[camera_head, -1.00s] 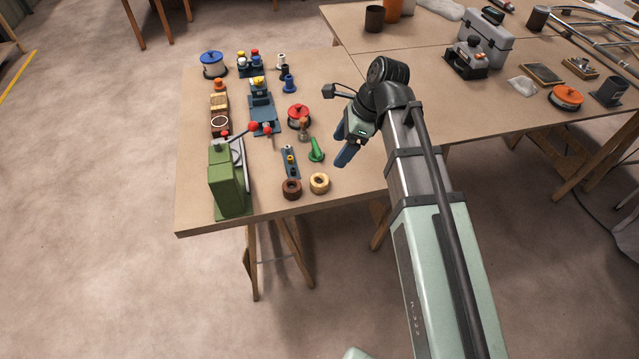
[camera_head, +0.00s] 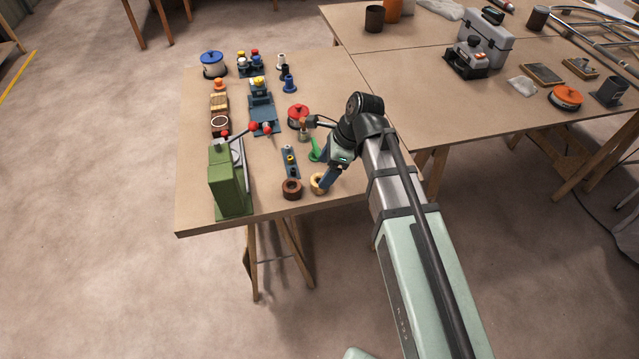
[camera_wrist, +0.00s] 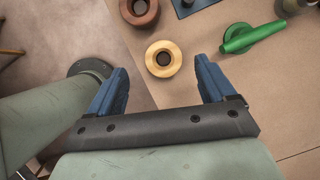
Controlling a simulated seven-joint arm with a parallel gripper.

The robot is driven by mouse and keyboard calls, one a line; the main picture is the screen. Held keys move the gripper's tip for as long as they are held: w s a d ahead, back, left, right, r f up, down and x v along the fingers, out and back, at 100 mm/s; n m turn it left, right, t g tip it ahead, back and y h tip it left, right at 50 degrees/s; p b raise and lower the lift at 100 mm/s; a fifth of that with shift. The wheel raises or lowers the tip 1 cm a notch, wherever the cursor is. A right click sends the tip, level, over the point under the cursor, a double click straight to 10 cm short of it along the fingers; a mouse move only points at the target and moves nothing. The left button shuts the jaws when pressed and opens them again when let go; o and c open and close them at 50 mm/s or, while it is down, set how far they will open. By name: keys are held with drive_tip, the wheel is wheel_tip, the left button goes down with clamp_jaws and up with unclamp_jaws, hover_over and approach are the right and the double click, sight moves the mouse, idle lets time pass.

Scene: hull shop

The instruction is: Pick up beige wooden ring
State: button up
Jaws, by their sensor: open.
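The beige wooden ring (camera_head: 316,183) lies flat near the front edge of the table, partly hidden by my gripper in the head view. In the wrist view the ring (camera_wrist: 177,59) shows whole, with its dark centre hole, ahead of and between the two blue fingers. My gripper (camera_head: 327,179) is open and empty, close to the ring in the head view. In the wrist view the gripper (camera_wrist: 161,80) has its fingers wide apart, with the ring between their lines, slightly beyond the tips. I cannot tell the height of the fingers above the table.
A brown ring (camera_head: 291,189) lies just left of the beige ring. A green handled piece (camera_head: 315,151) and a blue-grey plate with small pegs (camera_head: 290,161) lie behind. A green lever press (camera_head: 229,180) stands at the left. The table's front edge (camera_head: 262,213) is close.

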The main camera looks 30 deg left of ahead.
sight(317, 183)
drive_tip(key=shift+w+x, duration=0.2)
drive_tip(key=shift+x, duration=2.3)
drive_tip(key=c, duration=1.1)
